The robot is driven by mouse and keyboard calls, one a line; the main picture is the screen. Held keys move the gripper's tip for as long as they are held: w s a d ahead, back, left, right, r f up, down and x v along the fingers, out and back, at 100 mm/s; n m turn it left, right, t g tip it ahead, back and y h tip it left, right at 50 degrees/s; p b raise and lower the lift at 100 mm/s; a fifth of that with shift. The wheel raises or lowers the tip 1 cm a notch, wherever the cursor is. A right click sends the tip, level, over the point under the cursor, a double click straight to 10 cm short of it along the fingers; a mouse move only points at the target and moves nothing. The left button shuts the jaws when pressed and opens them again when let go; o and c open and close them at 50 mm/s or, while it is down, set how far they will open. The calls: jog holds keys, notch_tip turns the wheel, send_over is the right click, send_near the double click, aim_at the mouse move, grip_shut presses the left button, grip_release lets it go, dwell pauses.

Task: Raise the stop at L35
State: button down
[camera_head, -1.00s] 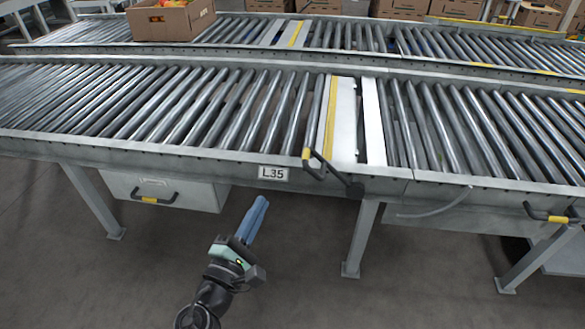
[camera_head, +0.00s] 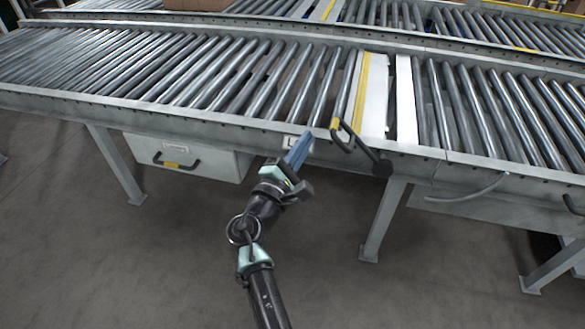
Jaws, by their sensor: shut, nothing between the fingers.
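The stop at L35 is a pale plate (camera_head: 374,108) with a yellow edge, set across a gap between the rollers. Its black lever (camera_head: 361,150) with a yellow grip end (camera_head: 335,124) is mounted on the conveyor's front rail, just right of the label (camera_head: 291,142). The label is mostly hidden behind my gripper, so its text cannot be read now. My gripper (camera_head: 299,148) has blue fingers, shut and empty. They point up toward the rail, a little left of and below the lever's grip end, apparently apart from it.
The roller conveyor (camera_head: 225,120) crosses the view, with a second roller line behind it. A grey drawer (camera_head: 185,158) with a black and yellow handle hangs below at left. A support leg (camera_head: 383,220) stands right of my arm. The floor in front is clear.

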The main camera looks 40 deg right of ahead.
jog(key=shift+s+d+r+p, duration=0.35)
jog(key=shift+s+d+r, duration=0.75)
jog(key=shift+s, duration=0.2)
jog(key=shift+r, duration=0.1)
